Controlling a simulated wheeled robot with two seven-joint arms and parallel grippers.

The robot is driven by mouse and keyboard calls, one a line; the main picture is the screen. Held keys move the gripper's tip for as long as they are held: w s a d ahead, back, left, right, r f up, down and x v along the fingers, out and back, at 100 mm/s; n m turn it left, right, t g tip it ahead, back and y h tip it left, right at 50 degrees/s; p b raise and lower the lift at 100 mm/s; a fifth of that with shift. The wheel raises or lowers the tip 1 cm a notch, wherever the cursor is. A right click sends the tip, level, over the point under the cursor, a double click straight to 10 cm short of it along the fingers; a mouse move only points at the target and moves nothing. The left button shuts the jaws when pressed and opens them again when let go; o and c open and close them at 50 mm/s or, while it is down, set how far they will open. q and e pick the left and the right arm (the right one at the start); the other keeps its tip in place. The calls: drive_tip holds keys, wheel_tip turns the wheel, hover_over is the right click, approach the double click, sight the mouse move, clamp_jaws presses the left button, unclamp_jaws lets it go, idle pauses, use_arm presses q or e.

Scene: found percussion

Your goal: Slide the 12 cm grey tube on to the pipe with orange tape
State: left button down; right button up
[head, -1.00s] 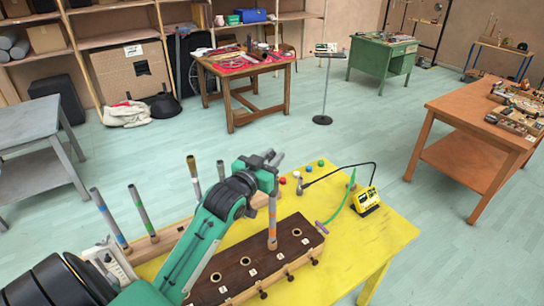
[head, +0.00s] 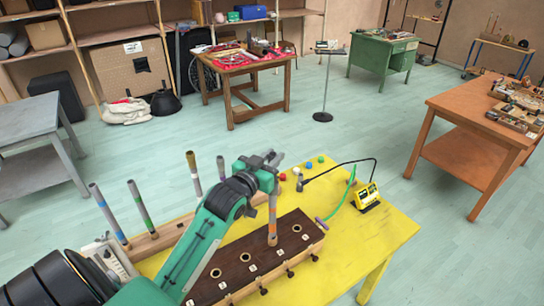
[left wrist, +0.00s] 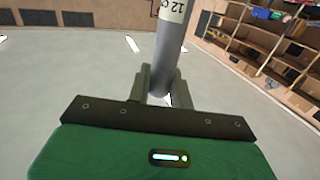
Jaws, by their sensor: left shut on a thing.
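My left gripper (head: 272,160) is over the yellow table, shut on the 12 cm grey tube. In the left wrist view the tube (left wrist: 167,48) passes between the fingers (left wrist: 160,88) and carries a pale "12 c" label, cut off at the frame's top. In the head view the gripper mostly hides the tube. The pipe with orange tape (head: 272,232) stands upright in the dark wooden board, right below the gripper. I cannot tell whether the tube is around the pipe's top or just above it. My right gripper is not in view.
The dark board (head: 234,268) has several holes with labels and knobs along its front. Several upright pipes with coloured bands stand in a wooden rail (head: 165,237) at the left. The table's right side is clear.

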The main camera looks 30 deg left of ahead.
use_arm(q)
drive_tip(key=shift+f+b, duration=0.3)
drive_tip(key=shift+f, duration=0.5)
drive_tip(key=c, duration=1.3)
unclamp_jaws()
drive_tip(key=shift+o, duration=0.7)
drive_tip(key=shift+s+f, duration=0.1)
drive_tip(key=shift+s, duration=0.15)
drive_tip(key=s+b, duration=0.2)
drive_tip(key=s, duration=1.1)
drive_tip(key=shift+s+d, duration=0.15)
